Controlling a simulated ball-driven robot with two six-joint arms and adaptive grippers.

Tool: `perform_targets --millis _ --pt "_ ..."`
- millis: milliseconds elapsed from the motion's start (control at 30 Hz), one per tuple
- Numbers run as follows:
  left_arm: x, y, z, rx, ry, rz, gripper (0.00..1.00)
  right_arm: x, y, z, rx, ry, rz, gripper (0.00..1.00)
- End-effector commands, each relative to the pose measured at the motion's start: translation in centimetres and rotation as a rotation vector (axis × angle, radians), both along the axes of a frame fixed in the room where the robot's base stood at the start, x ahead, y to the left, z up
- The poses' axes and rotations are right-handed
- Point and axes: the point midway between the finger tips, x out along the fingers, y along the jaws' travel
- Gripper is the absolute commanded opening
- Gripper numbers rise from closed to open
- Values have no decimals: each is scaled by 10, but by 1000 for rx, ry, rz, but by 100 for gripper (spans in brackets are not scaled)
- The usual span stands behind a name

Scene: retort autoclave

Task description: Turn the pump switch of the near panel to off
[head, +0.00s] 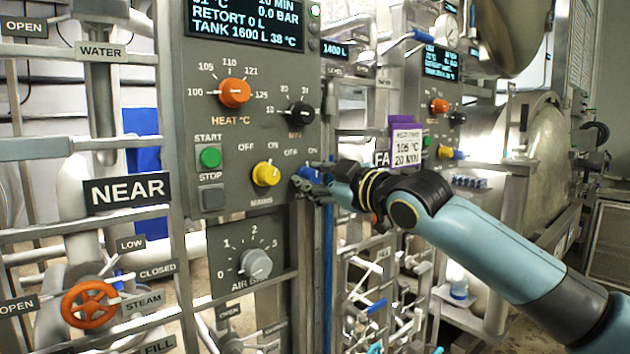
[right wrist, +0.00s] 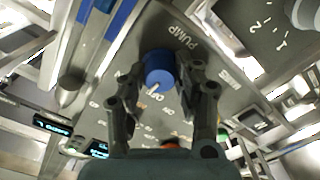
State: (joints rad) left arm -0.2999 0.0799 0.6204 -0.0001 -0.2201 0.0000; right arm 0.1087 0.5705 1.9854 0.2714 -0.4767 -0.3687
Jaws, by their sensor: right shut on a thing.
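The near panel (head: 255,120) carries the NEAR sign (head: 127,190) at its left. Its blue pump switch (head: 309,174) sits at the lower right edge, right of the yellow knob (head: 266,174). In the head view the switch is partly covered by my right gripper (head: 319,180). In the right wrist view the blue switch (right wrist: 159,66) lies between the two dark fingers of my right gripper (right wrist: 160,78), beside the PUMP label. The fingers are shut on it. My left gripper is out of view.
A green start button (head: 210,157), an orange heat knob (head: 235,93) and a grey air knob (head: 256,264) are on the same panel. A second, far panel (head: 432,105) stands behind my right arm. Rails and pipes crowd the space below.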

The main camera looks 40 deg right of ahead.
Motion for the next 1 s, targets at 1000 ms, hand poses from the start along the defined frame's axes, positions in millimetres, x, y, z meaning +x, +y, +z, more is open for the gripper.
perform_targets --millis 1000 --pt "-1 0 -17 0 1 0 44 0 1 -3 -616 -45 1 0"
